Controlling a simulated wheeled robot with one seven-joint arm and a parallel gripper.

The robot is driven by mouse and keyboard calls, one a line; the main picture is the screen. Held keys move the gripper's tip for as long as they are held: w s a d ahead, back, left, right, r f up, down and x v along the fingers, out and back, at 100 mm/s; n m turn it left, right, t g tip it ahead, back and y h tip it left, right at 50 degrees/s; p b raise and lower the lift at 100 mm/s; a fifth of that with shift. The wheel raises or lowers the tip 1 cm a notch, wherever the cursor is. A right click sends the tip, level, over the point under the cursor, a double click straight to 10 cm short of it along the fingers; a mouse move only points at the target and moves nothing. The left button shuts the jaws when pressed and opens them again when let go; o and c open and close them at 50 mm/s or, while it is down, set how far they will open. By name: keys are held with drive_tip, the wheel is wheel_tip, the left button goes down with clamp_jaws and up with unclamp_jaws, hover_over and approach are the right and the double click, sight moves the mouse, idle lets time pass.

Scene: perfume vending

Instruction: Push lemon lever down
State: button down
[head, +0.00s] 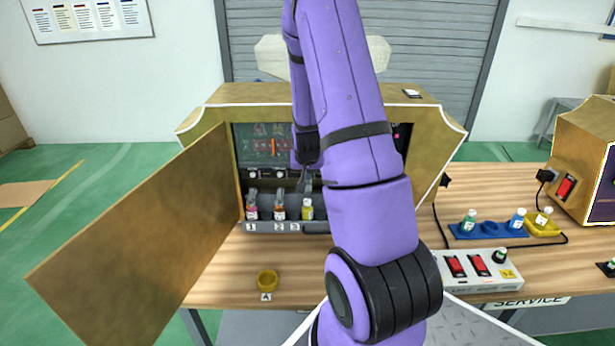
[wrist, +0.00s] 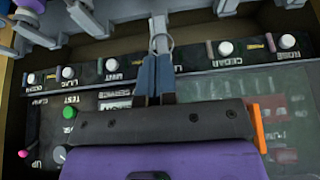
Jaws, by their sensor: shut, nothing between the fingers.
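The vending machine (head: 215,117) stands open in the head view, with my arm reaching into it. My gripper (wrist: 153,62) is shut and empty in the wrist view, in front of the labelled panel (wrist: 90,80). A metal ring-shaped part (wrist: 160,42) shows at the fingertips; I cannot tell whether they touch it. The panel has a row of white knobs, including one beside the CEDAR label (wrist: 226,48) and one beside the MINT label (wrist: 111,64). The spot between these two is covered by my gripper. No lemon label is readable, and I cannot single out the lemon lever.
A pink bottle (head: 252,211), a reddish bottle (head: 280,212) and a yellow bottle (head: 307,211) stand in the machine's front tray (head: 262,228). The open door (head: 150,235) blocks the left. A yellow cap-like ring (head: 267,281) lies on the table. A switch box (head: 480,282) stands right.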

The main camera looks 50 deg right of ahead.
drive_tip(key=shift+s+a+f, duration=0.1)
drive_tip(key=shift+s+a, duration=0.05)
drive_tip(key=shift+a, duration=0.05)
idle(0.3)
drive_tip(key=shift+s+a+f, duration=0.4)
drive_tip(key=shift+s+a, duration=0.05)
drive_tip(key=shift+a, duration=0.1)
drive_tip(key=shift+s+a+f, duration=0.1)
drive_tip(key=shift+s+a+f, duration=0.3)
drive_tip(key=shift+a+f, duration=0.05)
drive_tip(key=shift+f, duration=0.05)
drive_tip(key=shift+a+f, duration=0.1)
idle(0.4)
drive_tip(key=shift+s+a+f, duration=0.3)
drive_tip(key=shift+s+f, duration=0.05)
drive_tip(key=shift+f, duration=0.2)
drive_tip(key=shift+f, duration=0.1)
